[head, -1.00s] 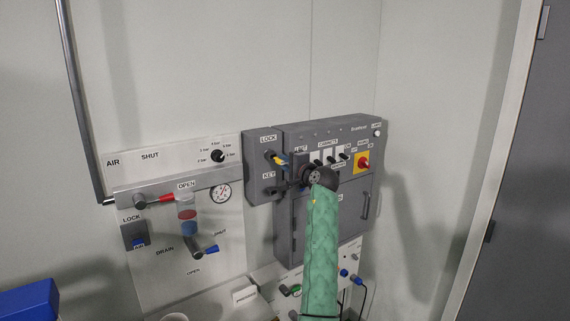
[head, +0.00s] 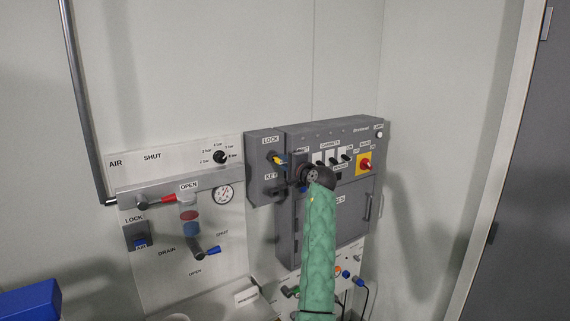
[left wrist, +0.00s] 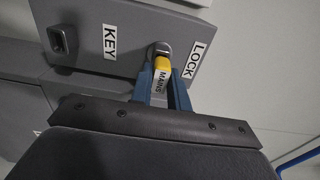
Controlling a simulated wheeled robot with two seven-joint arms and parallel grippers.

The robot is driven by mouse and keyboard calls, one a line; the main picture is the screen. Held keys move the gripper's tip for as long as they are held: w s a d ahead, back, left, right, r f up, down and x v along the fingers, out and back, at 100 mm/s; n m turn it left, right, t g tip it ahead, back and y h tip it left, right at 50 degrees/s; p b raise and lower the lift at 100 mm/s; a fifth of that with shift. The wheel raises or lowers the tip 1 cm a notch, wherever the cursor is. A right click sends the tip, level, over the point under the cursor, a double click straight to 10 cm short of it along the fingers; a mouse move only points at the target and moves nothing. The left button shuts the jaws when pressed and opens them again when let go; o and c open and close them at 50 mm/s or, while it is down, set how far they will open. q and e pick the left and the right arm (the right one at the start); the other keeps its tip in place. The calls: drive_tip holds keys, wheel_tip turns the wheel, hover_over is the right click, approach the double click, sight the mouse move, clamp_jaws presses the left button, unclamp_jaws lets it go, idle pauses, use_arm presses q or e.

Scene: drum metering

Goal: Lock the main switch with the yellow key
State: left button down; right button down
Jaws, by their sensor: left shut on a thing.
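The yellow key (left wrist: 161,66), with a tag reading MAINS, sits at the round metal lock (left wrist: 160,50) beside the LOCK label. My left gripper (left wrist: 162,88) is shut on the key, with a blue finger on each side of it. How deep the key sits is hidden. In the head view the key (head: 276,156) shows small on the side of the grey box, with my left gripper (head: 284,161) at it. The main switch (head: 365,164) is a red knob on a yellow plate on the cabinet front. My right gripper is in neither view.
A socket labelled KEY (left wrist: 62,40) sticks out beside the lock. The grey cabinet (head: 340,215) has a row of dark switches near my wrist. The air panel (head: 160,240) with its red and blue levers is to the left. Bare wall lies above.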

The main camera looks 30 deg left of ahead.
sight(284, 162)
use_arm(q)
drive_tip(key=shift+w+a, duration=0.15)
drive_tip(key=shift+a, duration=0.1)
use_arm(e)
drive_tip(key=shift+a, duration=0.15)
use_arm(q)
drive_tip(key=shift+w+a, duration=0.15)
drive_tip(key=shift+a, duration=0.25)
drive_tip(key=c, duration=1.3)
unclamp_jaws()
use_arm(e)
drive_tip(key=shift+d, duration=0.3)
use_arm(q)
drive_tip(key=shift+o, duration=0.2)
drive_tip(key=b+v, duration=0.4)
drive_tip(key=v, duration=0.2)
drive_tip(key=shift+d+f, duration=0.15)
drive_tip(key=shift+d, duration=0.1)
drive_tip(key=shift+s+d, duration=0.35)
drive_tip(key=shift+d, duration=0.25)
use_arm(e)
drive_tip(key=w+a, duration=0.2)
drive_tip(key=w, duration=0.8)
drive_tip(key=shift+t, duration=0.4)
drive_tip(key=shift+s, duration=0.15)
